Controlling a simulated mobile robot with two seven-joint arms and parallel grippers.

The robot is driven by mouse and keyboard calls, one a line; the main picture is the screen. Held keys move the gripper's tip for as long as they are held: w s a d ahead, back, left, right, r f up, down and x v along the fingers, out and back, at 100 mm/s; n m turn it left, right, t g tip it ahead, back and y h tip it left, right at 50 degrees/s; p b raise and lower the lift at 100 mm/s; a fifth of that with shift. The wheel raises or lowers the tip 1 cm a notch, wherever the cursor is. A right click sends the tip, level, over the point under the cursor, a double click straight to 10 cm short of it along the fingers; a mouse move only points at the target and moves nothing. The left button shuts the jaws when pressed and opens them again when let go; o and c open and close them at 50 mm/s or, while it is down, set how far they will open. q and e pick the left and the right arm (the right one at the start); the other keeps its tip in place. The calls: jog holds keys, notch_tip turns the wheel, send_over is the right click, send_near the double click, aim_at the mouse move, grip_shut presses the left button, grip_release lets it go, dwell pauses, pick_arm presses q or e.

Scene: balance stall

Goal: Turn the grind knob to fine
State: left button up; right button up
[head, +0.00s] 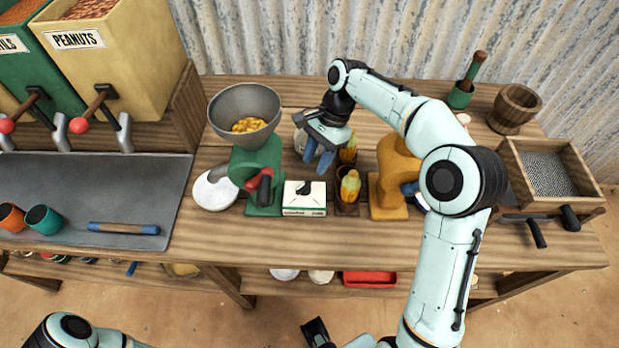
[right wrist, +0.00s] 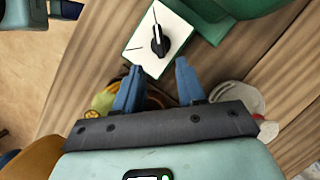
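In the right wrist view the knob (right wrist: 160,46) has a pale stripe pointing up the picture, roughly towards one of two dark marks. The box's front lettering is too small to read. My right gripper (head: 318,162) is open and empty, above and behind the box, apart from the knob. Its blue fingers (right wrist: 157,80) show below the knob in the wrist view. My left gripper's finger state is not clear; my left arm shows only at the bottom left.
A grey hopper bowl (head: 243,103) with yellow kernels tops the grinder. A white bowl (head: 214,190) stands to its left. Corn cobs in a holder (head: 347,204) and an orange device (head: 396,175) stand right of the box. A grey tray (head: 95,185) lies left.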

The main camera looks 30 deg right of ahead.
aim_at(308, 181)
jog(key=b+x, duration=0.1)
jog(key=x, duration=0.5)
jog(key=shift+a+f, duration=0.1)
jog(key=shift+f, duration=0.1)
jog(key=shift+c, duration=0.3)
grip_shut()
